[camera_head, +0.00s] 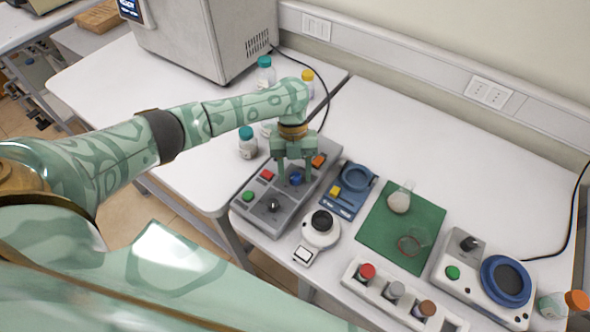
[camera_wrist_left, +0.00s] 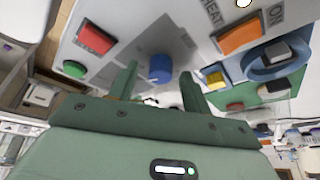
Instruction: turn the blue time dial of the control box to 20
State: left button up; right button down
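The grey control box (camera_head: 291,207) lies on the white table in the head view. It has a red button (camera_head: 267,174), a green button (camera_head: 248,196), a black knob (camera_head: 273,205) and an orange switch (camera_head: 319,160). The blue dial (camera_head: 296,179) sits in its middle and also shows in the left wrist view (camera_wrist_left: 160,68). My left gripper (camera_head: 295,177) points down over the dial. Its fingers (camera_wrist_left: 161,85) are open, one on each side of the dial in view; I cannot tell whether they touch it. The dial's number scale is not readable. My right gripper is out of view.
Right of the box are a blue device with a yellow button (camera_head: 335,190), a white round device (camera_head: 321,229), a green mat (camera_head: 378,236) with glassware and a rack (camera_head: 382,301) of capped bottles. Bottles (camera_head: 247,143) stand behind and left of the box.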

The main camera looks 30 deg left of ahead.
pick_arm(q)
jog(key=p+v, duration=0.2)
jog(key=v, duration=1.4)
jog(key=shift+r+p, duration=0.2)
jog(key=shift+p, duration=0.1)
jog(key=shift+f, duration=0.1)
